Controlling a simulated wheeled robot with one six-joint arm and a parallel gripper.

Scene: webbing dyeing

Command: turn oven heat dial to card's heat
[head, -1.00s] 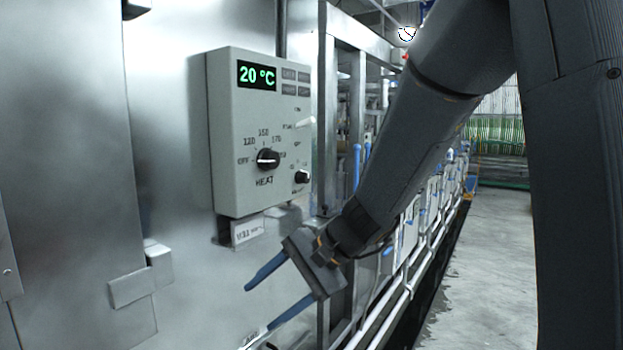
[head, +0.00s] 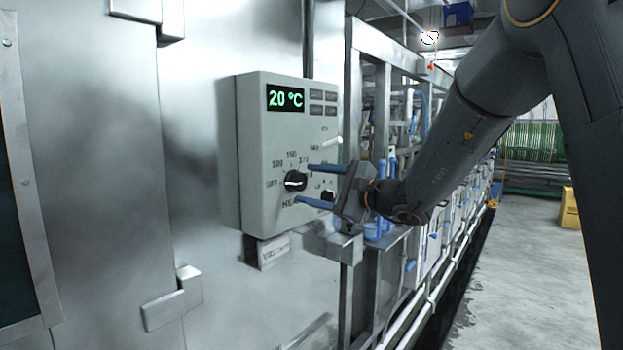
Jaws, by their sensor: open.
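The grey oven control box (head: 255,150) is mounted on the steel oven wall. Part of the scale and the HEAT label are hidden behind the fingers.
A smaller black knob (head: 328,196) and a pale lever (head: 332,141) are on the right of the box, close to my gripper. A door latch (head: 165,308) sticks out at lower left. Metal framing (head: 355,120) stands right of the box.

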